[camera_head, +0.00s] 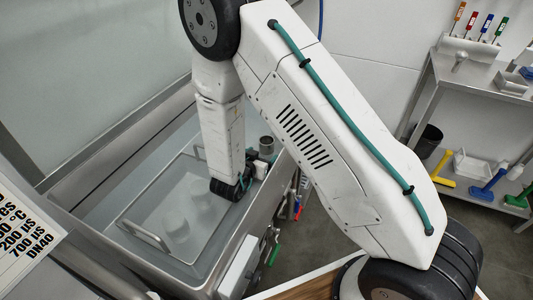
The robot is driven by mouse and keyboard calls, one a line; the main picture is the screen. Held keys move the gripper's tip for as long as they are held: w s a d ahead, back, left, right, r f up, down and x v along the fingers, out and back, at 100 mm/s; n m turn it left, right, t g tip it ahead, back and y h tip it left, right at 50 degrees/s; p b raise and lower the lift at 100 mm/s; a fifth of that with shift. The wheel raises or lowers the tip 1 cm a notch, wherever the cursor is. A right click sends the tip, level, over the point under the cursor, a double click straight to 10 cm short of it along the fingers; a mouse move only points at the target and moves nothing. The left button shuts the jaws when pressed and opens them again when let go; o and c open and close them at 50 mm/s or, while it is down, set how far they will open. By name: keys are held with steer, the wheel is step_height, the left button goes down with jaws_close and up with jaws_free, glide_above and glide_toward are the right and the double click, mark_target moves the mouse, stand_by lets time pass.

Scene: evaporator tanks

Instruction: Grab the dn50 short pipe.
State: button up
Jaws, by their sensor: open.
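My arm reaches down into the steel tank (228,262), over the grey tray (190,170) inside it. My gripper (262,166) is at the arm's lower end, close to the tank's right wall. It is small and partly hidden behind my wrist, and it is open. A short grey cylinder (266,145) shows right beside it; it may be the dn50 short pipe, but I cannot tell for sure, nor whether the gripper touches it.
The tray has raised handles (145,236). A sign (25,235) reading DN40 stands at the left front. Coloured tools hang outside the tank.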

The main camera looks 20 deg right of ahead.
steer(key=shift+x, duration=1.35)
steer(key=c, duration=1.2)
steer(key=shift+c, duration=0.6)
steer(key=shift+r, duration=0.15)
